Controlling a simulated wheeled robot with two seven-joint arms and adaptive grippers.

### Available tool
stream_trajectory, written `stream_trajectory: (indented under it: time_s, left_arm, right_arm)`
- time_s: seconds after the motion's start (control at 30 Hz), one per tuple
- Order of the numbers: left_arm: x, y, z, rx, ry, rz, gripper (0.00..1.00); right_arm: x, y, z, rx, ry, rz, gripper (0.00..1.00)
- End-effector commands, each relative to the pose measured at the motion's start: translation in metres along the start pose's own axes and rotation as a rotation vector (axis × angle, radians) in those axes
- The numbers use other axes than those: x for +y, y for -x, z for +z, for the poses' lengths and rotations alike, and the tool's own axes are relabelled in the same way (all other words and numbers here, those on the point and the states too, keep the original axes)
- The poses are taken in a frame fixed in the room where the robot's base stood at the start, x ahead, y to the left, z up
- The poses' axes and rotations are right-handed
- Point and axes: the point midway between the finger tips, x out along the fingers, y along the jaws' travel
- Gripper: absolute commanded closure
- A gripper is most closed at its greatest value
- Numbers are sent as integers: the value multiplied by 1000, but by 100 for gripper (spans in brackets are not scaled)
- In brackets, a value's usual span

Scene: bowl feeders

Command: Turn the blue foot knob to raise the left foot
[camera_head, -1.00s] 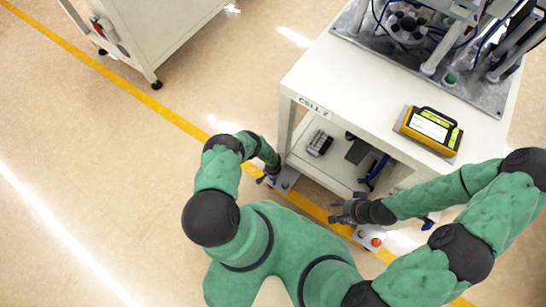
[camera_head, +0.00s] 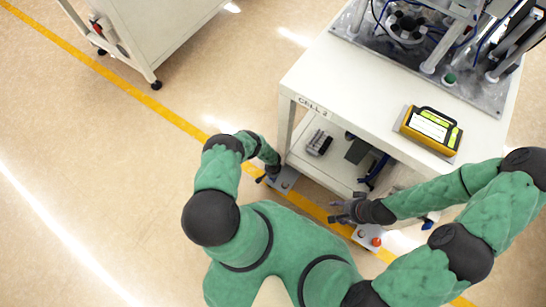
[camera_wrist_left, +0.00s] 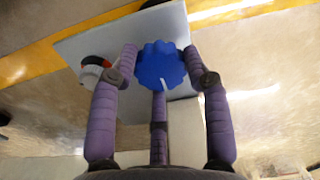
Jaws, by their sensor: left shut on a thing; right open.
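The blue foot knob (camera_wrist_left: 161,66) is round and lobed, with a white mark on its rim, and shows in the left wrist view. My left gripper (camera_wrist_left: 163,72) is shut on it, with purple fingers at its left and right sides. In the head view my left gripper (camera_head: 265,178) is low beside the grey foot plate (camera_head: 285,179) at the cart's left front corner; the knob is not clear there. My right gripper (camera_head: 341,210) is open and empty in front of the cart.
The white cart (camera_head: 345,86) labelled as a cell carries a yellow device (camera_head: 431,131) and feeder machinery. Grey parts (camera_head: 319,142) sit on its lower shelf. A red button (camera_head: 376,242) is near my right gripper. Another white cabinet (camera_head: 165,30) stands at upper left; floor between is clear.

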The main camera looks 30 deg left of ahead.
Motion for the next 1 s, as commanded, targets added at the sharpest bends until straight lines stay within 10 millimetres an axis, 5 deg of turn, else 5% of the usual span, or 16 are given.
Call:
stream_trajectory:
  time_s: [0.37, 1.0]
  left_arm:
    - [0, -2, 8, -15, -148, 0, 85]
    - [-2, -2, 8, -16, -745, 5, 85]
  right_arm:
    - [0, 0, 0, 0, 0, 0, 46]
    - [0, 0, 0, 0, 0, 0, 46]
